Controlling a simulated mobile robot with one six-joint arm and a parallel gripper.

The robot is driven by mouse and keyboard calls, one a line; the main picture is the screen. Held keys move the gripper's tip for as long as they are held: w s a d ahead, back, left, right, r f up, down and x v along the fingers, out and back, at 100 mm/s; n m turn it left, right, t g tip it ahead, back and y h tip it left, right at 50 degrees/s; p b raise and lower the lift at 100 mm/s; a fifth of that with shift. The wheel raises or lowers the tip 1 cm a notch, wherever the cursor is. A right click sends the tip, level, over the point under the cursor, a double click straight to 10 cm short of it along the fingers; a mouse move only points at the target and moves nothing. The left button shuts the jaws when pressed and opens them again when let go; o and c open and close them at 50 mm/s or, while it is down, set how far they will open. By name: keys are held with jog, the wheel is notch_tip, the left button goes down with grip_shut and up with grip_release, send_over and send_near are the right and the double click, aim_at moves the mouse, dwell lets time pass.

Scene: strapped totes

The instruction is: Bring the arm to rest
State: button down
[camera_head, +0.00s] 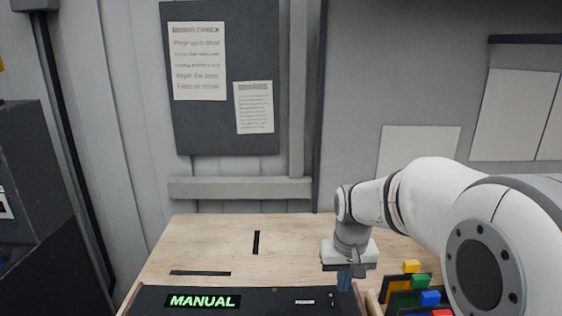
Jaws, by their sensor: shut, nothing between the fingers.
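My white arm comes in from the right side of the head view and reaches left over the right part of the wooden table. My gripper (345,278) hangs down at the arm's end, near the table's front right. Its fingers are small here and look shut, with nothing seen between them. The fingertips are close to the back edge of a dark panel, and I cannot tell whether they touch anything.
The wooden table (200,245) is mostly clear, with black strips on its top. A dark panel (260,299) reading "MANUAL" runs along the front. Yellow (411,266), blue (429,297) and red pieces stand at right. A noticeboard (215,130) hangs behind.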

jog(key=s+r+t, duration=0.2)
jog(key=s, duration=1.4)
jog(key=shift+d+r, duration=0.25)
jog(key=shift+r, duration=0.15)
jog(key=shift+s, duration=0.1)
